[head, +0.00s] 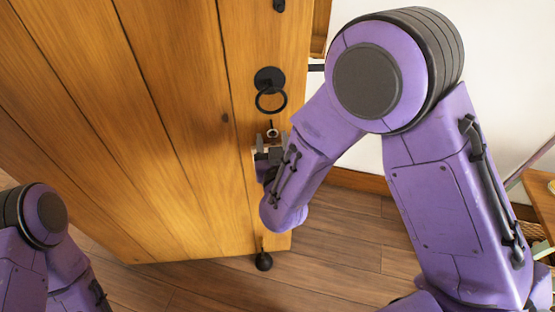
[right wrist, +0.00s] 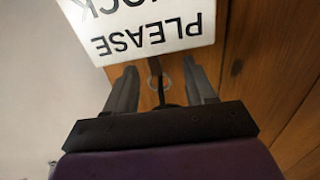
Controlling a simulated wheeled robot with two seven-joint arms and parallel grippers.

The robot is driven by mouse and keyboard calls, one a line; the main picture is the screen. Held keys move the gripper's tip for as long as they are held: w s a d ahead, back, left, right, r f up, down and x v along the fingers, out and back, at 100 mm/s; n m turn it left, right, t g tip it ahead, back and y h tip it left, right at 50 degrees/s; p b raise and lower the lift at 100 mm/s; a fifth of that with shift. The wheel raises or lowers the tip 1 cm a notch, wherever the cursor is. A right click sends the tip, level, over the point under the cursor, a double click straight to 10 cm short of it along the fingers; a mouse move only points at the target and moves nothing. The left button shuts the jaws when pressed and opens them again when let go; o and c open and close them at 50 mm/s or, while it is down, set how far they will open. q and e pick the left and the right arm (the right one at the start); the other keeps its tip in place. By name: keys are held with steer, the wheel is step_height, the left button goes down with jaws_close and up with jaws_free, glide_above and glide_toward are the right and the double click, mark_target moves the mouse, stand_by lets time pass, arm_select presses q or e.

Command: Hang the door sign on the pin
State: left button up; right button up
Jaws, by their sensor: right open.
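The white door sign (right wrist: 150,28), with black lettering reading PLEASE and part of a second word, fills the top of the right wrist view, upside down in that picture. In the head view my right gripper (head: 270,145) is close to the door, below the ring handle. I cannot pick out the pin or tell whether the sign hangs on it. My left gripper is out of view.
The wooden door (head: 180,110) has a black ring handle (head: 271,92) just above my right gripper and a dark stop (head: 263,261) at its foot. A wooden table (head: 543,200) stands at the right edge. The wood floor (head: 345,235) between is clear.

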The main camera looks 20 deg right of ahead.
arm_select(q)
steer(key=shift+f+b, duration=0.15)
steer(key=shift+b, duration=0.4)
arm_select(e)
steer(key=v, duration=1)
steer(key=shift+r, duration=0.3)
steer(key=shift+d, duration=0.1)
steer(key=s+d+f+m+g+y, duration=0.1)
steer(key=s+d+f+m+g, duration=0.2)
steer(key=f, duration=0.7)
steer(key=s+d+f+g+y, duration=0.1)
steer(key=d+f+g, duration=0.35)
steer(key=f, duration=0.45)
steer(key=s+d+f+g+h, duration=0.1)
steer(key=s+d+f+g, duration=0.2)
steer(key=s+f, duration=0.3)
steer(key=s+d+f+m+g, duration=0.1)
steer(key=s+d+f+g, duration=0.2)
steer(key=s+d+f, duration=0.3)
steer(key=s, duration=0.5)
steer(key=shift+s+f+m+h, duration=0.2)
steer(key=shift+s+m+h, duration=0.1)
steer(key=shift+s+h, duration=0.1)
